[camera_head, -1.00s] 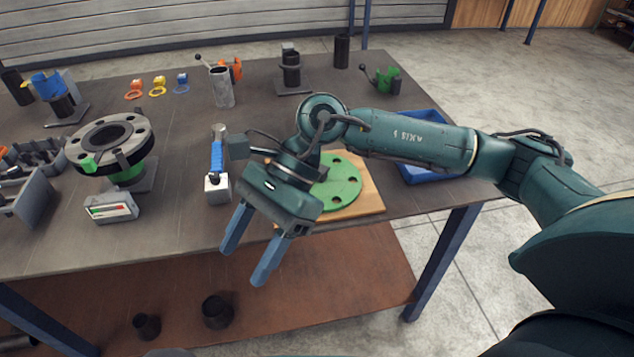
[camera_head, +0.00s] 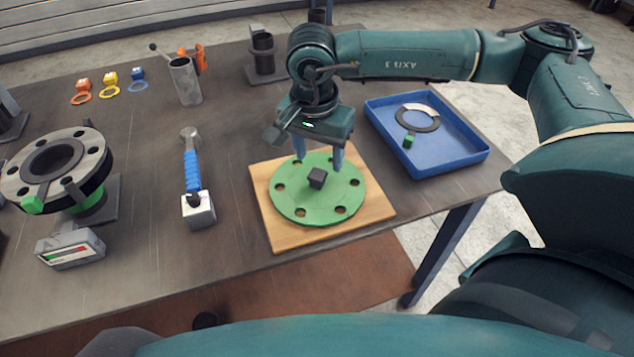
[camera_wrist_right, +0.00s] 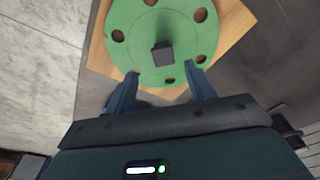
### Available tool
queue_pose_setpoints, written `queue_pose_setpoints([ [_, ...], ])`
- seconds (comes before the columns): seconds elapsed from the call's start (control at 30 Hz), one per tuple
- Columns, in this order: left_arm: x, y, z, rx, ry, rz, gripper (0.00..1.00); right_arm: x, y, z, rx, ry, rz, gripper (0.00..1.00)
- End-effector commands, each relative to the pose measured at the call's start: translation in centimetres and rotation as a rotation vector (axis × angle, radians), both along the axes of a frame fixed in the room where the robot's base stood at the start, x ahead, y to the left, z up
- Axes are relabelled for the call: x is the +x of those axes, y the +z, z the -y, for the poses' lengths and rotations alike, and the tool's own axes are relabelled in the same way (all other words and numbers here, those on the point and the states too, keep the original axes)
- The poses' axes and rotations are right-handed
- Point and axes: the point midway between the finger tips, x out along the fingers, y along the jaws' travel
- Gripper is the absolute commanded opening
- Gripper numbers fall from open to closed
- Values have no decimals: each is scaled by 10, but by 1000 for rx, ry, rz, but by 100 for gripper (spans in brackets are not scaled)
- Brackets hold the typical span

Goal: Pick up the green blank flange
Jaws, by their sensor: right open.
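The green blank flange (camera_head: 318,208) is a flat round disc with several bolt holes and a dark square knob (camera_head: 317,178) at its middle. It lies flat on a wooden board (camera_head: 376,208) near the table's front right. My right gripper (camera_head: 319,160) is open above the far part of the flange, its fingers pointing down behind the knob. In the right wrist view the flange (camera_wrist_right: 196,42) and knob (camera_wrist_right: 162,53) lie ahead of the spread fingers (camera_wrist_right: 160,88), with nothing between them. My left gripper is not in view.
A blue tray (camera_head: 465,158) holding a ring gasket (camera_head: 417,118) stands right of the board. A blue-handled tool (camera_head: 191,165) on a block lies to the left. A flanged pipe (camera_head: 55,165) stands farther left, with a gauge box (camera_head: 70,249) before it.

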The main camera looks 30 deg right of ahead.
Motion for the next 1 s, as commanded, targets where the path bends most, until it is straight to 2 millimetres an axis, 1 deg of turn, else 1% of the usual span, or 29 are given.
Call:
queue_pose_setpoints([
  [0.17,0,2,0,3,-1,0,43,1,-11,1,0,0,0,55],
  [0.27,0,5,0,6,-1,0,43,2,-24,0,0,1,-2,55],
  [0.4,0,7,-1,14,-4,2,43,5,-46,1,0,-1,-1,55],
  [0.5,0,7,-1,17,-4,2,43,6,-56,2,1,-1,0,55],
  [0.6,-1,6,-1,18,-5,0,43,6,-59,2,1,-1,1,55],
  [0.77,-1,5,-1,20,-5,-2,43,6,-59,2,1,-1,2,55],
  [0.87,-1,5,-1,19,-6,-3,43,6,-59,2,1,-1,2,48],
  [1.0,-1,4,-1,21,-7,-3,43,6,-59,2,1,-1,2,37],
])
